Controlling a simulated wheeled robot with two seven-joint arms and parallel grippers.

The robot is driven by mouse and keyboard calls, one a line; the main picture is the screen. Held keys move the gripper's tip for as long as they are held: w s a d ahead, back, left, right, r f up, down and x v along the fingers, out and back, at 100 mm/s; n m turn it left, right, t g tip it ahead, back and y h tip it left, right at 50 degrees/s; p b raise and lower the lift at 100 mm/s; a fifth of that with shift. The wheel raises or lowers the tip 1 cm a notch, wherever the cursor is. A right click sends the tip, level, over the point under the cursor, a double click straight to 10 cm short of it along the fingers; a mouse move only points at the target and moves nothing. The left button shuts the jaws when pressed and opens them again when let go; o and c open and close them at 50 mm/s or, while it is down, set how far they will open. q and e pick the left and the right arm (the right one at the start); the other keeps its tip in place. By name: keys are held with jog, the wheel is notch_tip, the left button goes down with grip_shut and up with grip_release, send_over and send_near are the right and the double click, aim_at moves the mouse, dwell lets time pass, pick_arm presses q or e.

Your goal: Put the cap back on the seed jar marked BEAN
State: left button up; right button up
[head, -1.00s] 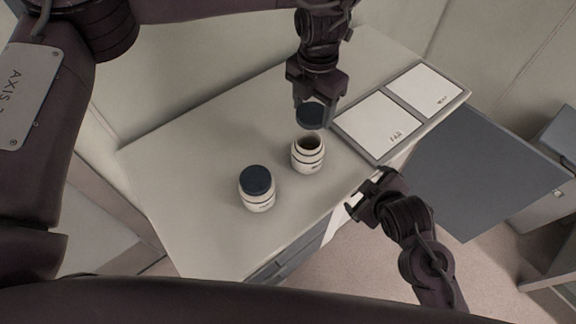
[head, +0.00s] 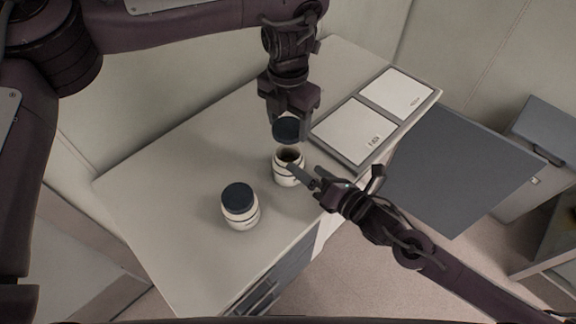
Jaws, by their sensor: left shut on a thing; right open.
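An uncapped cream jar (head: 287,172) with dark bands stands upright on the counter, its dark mouth facing up. The writing on it is too small to read. My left gripper (head: 288,120) is shut on a dark blue cap (head: 286,131) and holds it just above and behind the jar's mouth. My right gripper (head: 335,180) is open at the right of the uncapped jar, one finger reaching close to the jar's side. I cannot tell whether it touches. A second jar (head: 241,212) with a dark cap on stands nearer, to the left; its label is unreadable.
A grey tray (head: 352,157) with two white panels lies on the counter (head: 160,190) at the right back. The counter's left part is clear. A grey panel (head: 455,170) is right of the counter, with drawers (head: 265,290) below its front edge.

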aim_at(283, 154)
jog(key=d+n+y, duration=0.1)
jog(key=n, duration=0.2)
jog(key=s+d+n+g+y, duration=0.1)
jog(key=n, duration=0.3)
jog(key=d+f+n+g+y, duration=0.1)
jog(key=d+n, duration=0.1)
jog(key=n, duration=0.1)
jog(key=shift+s+d+f+n+y, duration=0.1)
jog(key=shift+s+n+y, duration=0.1)
jog(key=shift+n+y, duration=0.15)
jog(key=shift+s+d+n+g+y, duration=0.25)
jog(key=shift+d+n+g, duration=0.15)
jog(key=shift+n, duration=0.35)
jog(key=x, duration=1.2)
jog(key=shift+c, duration=0.3)
pick_arm(q)
jog(key=shift+c, duration=0.2)
pick_arm(e)
jog(key=c, duration=1.4)
pick_arm(q)
jog(key=shift+f, duration=2.5)
